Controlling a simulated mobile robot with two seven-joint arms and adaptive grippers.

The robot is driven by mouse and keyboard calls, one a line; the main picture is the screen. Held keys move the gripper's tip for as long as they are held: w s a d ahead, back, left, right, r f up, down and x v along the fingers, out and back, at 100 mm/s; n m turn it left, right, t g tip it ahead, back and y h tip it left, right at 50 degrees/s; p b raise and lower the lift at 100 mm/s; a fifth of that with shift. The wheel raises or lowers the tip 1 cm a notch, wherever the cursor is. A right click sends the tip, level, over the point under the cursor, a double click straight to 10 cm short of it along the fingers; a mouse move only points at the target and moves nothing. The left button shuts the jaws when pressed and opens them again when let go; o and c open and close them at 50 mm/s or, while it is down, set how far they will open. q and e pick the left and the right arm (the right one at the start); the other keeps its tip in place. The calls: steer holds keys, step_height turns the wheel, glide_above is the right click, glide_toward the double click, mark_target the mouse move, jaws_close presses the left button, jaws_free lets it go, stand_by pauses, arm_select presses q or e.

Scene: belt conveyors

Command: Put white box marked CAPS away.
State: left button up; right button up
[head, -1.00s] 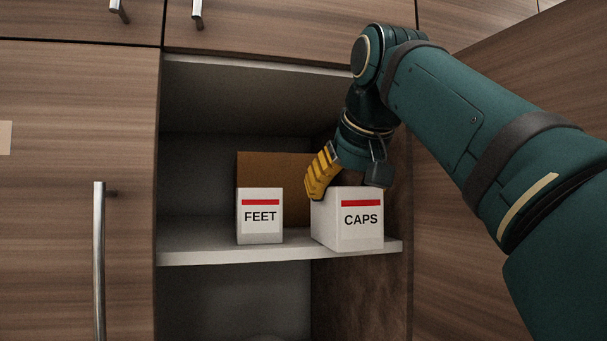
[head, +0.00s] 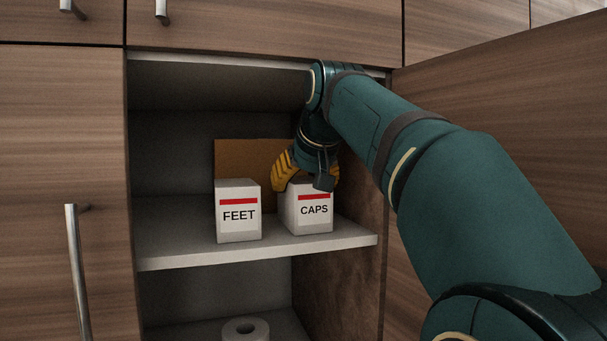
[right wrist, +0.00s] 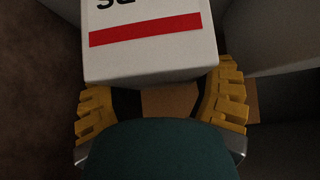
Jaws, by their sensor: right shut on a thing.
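The white box marked CAPS (head: 306,218), with a red stripe, is at the right side of the upper shelf (head: 170,257) in the open cupboard, just behind its front edge. It looks upright and level with the shelf; contact beneath it is hard to make out. My right gripper (head: 306,184) reaches down from above and is shut on the box, with its yellow fingers at the sides of the upper part. In the right wrist view the CAPS box (right wrist: 150,50) sits between the fingers (right wrist: 158,85), its label partly cut off. My left gripper is not in view.
A white box marked FEET (head: 238,222) stands close to the left of CAPS. A brown box or panel (head: 232,157) is behind both. The shelf is free at left. A paper roll (head: 245,329) sits below. The cupboard's side wall (head: 361,200) is close on the right.

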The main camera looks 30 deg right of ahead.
steer(key=o, duration=1.3)
steer(key=shift+f, duration=0.1)
steer(key=shift+b+v, duration=0.4)
steer(key=shift+v, duration=3.45)
